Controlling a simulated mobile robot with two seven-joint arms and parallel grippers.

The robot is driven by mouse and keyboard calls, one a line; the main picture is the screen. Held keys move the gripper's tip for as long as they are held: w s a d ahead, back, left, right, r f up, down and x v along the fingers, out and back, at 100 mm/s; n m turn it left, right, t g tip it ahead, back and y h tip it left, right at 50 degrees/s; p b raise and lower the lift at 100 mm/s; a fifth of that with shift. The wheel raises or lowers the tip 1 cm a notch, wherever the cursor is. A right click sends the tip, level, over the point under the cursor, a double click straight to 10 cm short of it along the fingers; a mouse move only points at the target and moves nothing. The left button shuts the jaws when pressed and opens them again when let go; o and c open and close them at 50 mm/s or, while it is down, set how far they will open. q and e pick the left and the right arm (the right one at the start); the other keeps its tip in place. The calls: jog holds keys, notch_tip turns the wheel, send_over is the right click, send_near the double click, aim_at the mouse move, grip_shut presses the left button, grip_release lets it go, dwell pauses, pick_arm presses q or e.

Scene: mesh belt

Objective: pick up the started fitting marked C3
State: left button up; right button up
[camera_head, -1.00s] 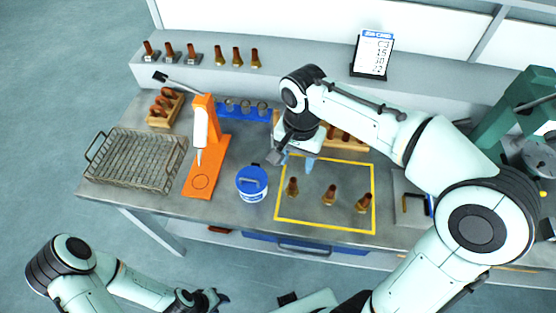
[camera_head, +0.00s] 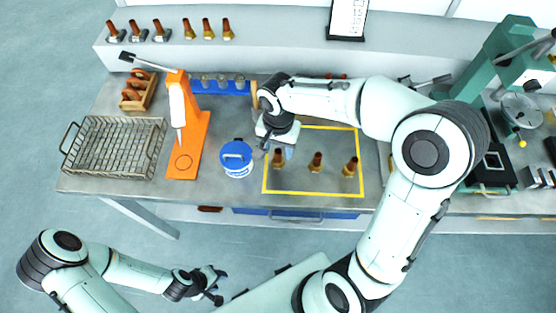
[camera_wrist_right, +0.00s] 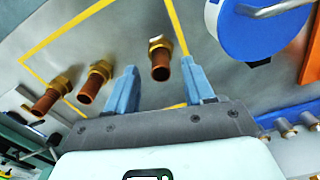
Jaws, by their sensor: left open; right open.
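Three copper-and-brass fittings stand in a yellow-outlined area on the bench: a left one (camera_head: 278,159), a middle one (camera_head: 316,162) and a right one (camera_head: 351,167). No C3 mark is legible on any of them. My right gripper (camera_head: 284,152) is open just behind the left fitting. In the right wrist view, that fitting (camera_wrist_right: 160,60) shows between the two blue fingers (camera_wrist_right: 158,82), apart from both. The other two fittings (camera_wrist_right: 95,82) (camera_wrist_right: 50,96) lie outside the fingers. My left gripper (camera_head: 212,286) is open and empty in front of the bench.
A blue-lidded tub (camera_head: 236,160) stands close left of the yellow outline (camera_head: 315,195). Further left are an orange stand (camera_head: 190,150) and a wire basket (camera_head: 75,165). More fittings stand on the back shelf (camera_head: 270,50). A green machine (camera_head: 490,60) is at right.

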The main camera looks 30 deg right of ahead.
aim_at(278, 161)
notch_tip(278, 161, down, 2)
jog(key=shift+w+f, duration=0.15)
jog(key=shift+f, duration=0.05)
grip_shut()
jog(key=shift+r, duration=0.1)
